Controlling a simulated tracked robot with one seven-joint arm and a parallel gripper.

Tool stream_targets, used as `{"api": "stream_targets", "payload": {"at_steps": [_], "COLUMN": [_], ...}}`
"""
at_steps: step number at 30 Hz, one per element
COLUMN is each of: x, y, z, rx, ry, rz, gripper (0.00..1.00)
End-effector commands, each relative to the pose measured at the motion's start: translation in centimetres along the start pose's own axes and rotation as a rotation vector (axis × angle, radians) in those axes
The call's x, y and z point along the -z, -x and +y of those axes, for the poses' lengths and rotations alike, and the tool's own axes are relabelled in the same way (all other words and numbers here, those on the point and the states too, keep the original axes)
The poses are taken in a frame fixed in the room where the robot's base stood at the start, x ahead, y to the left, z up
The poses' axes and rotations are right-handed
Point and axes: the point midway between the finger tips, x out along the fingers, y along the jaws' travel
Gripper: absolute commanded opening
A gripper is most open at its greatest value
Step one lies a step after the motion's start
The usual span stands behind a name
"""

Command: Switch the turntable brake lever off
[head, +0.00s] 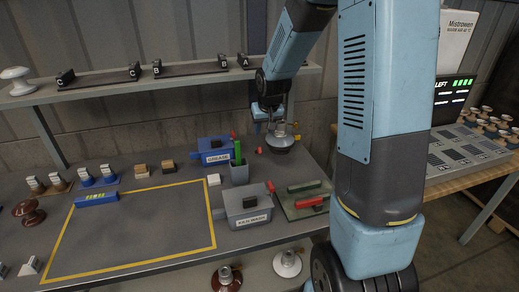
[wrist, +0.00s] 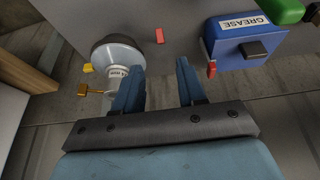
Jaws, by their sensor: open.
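My gripper (wrist: 157,68) is open and empty, its two blue fingers apart; in the head view it (head: 270,112) hangs over the back of the bench. Beside its left finger in the wrist view is a round dark-rimmed piece with a pale top (wrist: 118,52), partly hidden by the finger; the head view shows it (head: 281,142) under the wrist. A gold block on a thin rod (wrist: 88,89) sticks out beside it, with a small yellow block (wrist: 88,68) near. I cannot tell which part is the turntable brake lever, or its setting.
A blue GREASE box (head: 215,150) with a red lever stands left of my gripper. A small red block (wrist: 160,36) lies between. A green-topped holder (head: 239,172), a grey KILN WASH box (head: 247,207) and a tray (head: 306,199) stand nearer. The yellow-outlined area (head: 140,240) is mostly clear.

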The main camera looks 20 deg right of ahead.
Motion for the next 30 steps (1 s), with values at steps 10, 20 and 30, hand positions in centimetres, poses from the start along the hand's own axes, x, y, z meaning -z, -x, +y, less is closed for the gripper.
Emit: {"api": "stream_targets", "payload": {"at_steps": [10, 20, 30], "x": [-0.1, -0.1, -0.1], "y": [-4.7, -9.3, -12.6], "z": [0.0, 0.0, 0.1], "rx": [0.0, 0.0, 0.0], "ry": [0.001, 0.0, 0.0], "rz": [-0.003, -0.004, -0.001], "gripper": [0.4, 0.4, 0.4]}}
